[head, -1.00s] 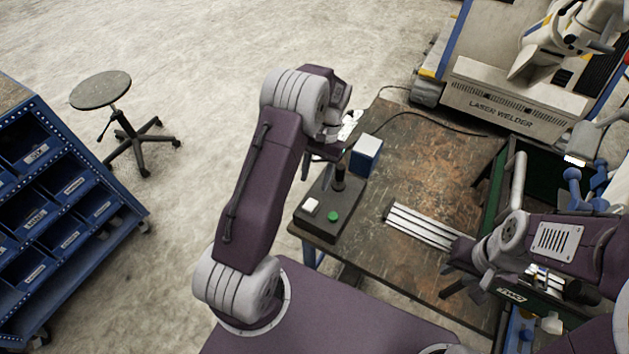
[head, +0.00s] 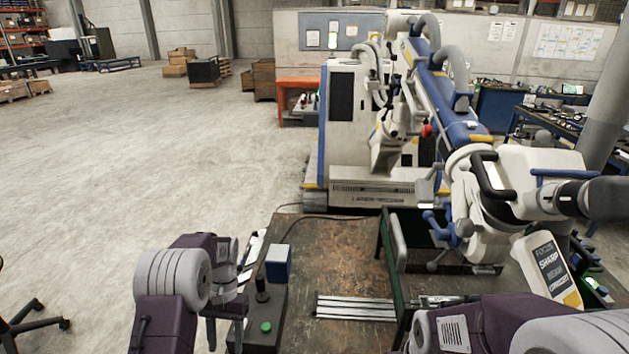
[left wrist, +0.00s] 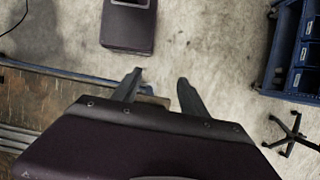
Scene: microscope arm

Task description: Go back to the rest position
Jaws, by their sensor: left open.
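My left gripper (head: 226,325) is at the bottom of the head view, left of the workbench's control box. Its fingers point down. In the left wrist view its two fingers (left wrist: 160,80) are spread apart with nothing between them, over pale floor. My right arm (head: 480,325) comes in at the bottom right of the head view. Its gripper does not show.
A workbench (head: 340,260) holds a control box with a green button (head: 265,327), a blue-white box (head: 278,263) and metal rails (head: 355,307). A large white and blue microscope arm (head: 480,190) stands at the right. Open floor (head: 170,180) lies left.

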